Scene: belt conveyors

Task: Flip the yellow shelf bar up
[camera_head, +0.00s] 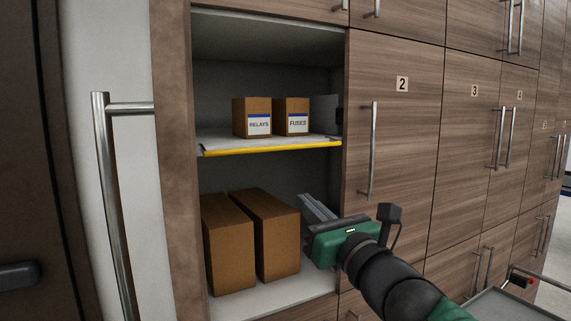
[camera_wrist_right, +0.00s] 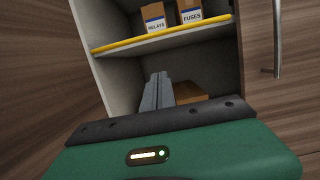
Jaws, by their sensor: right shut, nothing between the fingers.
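The yellow shelf bar (camera_head: 270,148) runs along the front edge of the middle shelf in the open cabinet. It also shows in the right wrist view (camera_wrist_right: 160,35), above the fingertips. My right gripper (camera_head: 306,200) is shut and empty. In the head view it appears below the bar's right half, in front of the cabinet opening. Its closed fingers also show in the right wrist view (camera_wrist_right: 158,82), pointing toward the cabinet and apart from the bar. My left gripper is not in view.
A relays box (camera_head: 252,117) and a fuses box (camera_head: 291,116) stand on the middle shelf. A closed door (camera_head: 395,150) with a vertical handle borders the opening on the right.

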